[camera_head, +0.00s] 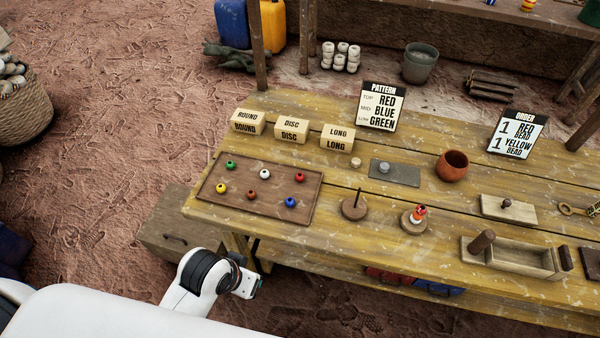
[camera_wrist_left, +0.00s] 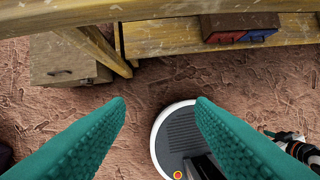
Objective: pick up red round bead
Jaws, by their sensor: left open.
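A red round bead (camera_head: 299,177) lies in the right back part of a shallow brown tray (camera_head: 262,208) on the wooden table. Green (camera_head: 230,165), white (camera_head: 265,174), yellow (camera_head: 222,188), brown (camera_head: 252,194) and blue (camera_head: 290,202) beads lie in the same tray, spaced apart. My left gripper (camera_head: 250,286) is below and in front of the table edge, well short of the tray. In the left wrist view its teal fingers (camera_wrist_left: 160,112) are wide apart with nothing between them.
Behind the tray stand blocks labelled ROUND (camera_head: 246,122), DISC (camera_head: 291,130) and LONG (camera_head: 337,138). To its right are a peg stand (camera_head: 354,206) and a stand holding a red piece (camera_head: 420,212). The table's front edge (camera_wrist_left: 200,42) lies between my left gripper and the tray.

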